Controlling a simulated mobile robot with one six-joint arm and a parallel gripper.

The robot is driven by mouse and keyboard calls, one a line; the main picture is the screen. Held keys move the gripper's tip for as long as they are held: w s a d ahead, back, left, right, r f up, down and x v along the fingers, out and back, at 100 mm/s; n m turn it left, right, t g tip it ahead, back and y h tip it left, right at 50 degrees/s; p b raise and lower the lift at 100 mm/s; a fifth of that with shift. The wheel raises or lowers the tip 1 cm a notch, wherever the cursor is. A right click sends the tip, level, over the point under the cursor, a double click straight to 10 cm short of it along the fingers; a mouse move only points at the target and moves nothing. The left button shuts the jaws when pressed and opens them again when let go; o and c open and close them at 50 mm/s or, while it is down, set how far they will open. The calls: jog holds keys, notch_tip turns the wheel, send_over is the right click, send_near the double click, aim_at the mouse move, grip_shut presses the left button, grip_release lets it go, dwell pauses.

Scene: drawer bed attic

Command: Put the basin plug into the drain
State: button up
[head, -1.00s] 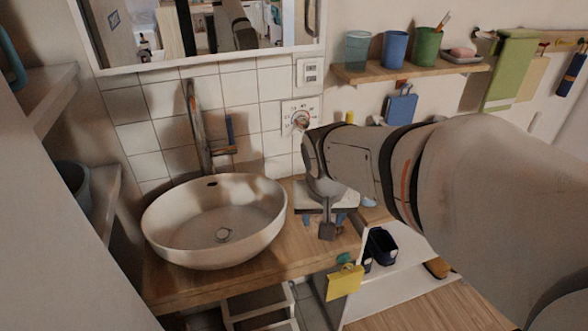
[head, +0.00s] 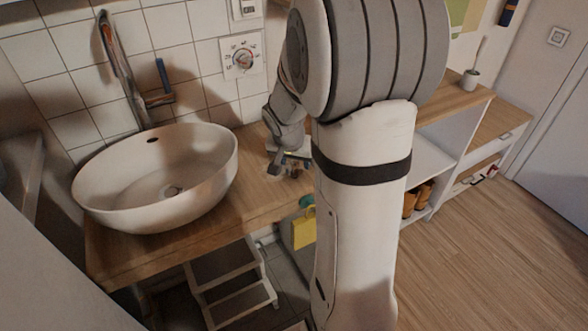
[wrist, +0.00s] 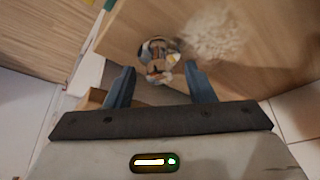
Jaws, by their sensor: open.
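The white oval basin (head: 100,205) stands on the wooden counter, with its drain (head: 173,190) visible at the bottom. My gripper (head: 287,168) is low over the counter to the right of the basin, partly hidden by my arm in the head view. In the wrist view my gripper (wrist: 160,84) is open, its two blue fingers apart with nothing between them. A small round shiny metallic piece, which looks like the basin plug (wrist: 158,58), lies on the counter just beyond the fingertips, roughly centred. I cannot make it out in the head view.
A pale fluffy thing (wrist: 210,35) lies right beside the round piece on the wooden counter (wrist: 265,60). The tall faucet (head: 120,65) rises behind the basin. A yellow item (head: 304,228) hangs below the counter's front edge. A step stool (head: 235,290) stands underneath.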

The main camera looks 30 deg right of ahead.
jog(key=shift+w+f, duration=0.1)
jog(key=shift+f, duration=0.3)
jog(key=c, duration=0.7)
jog(key=shift+o, duration=0.2)
jog(key=shift+r, duration=0.1)
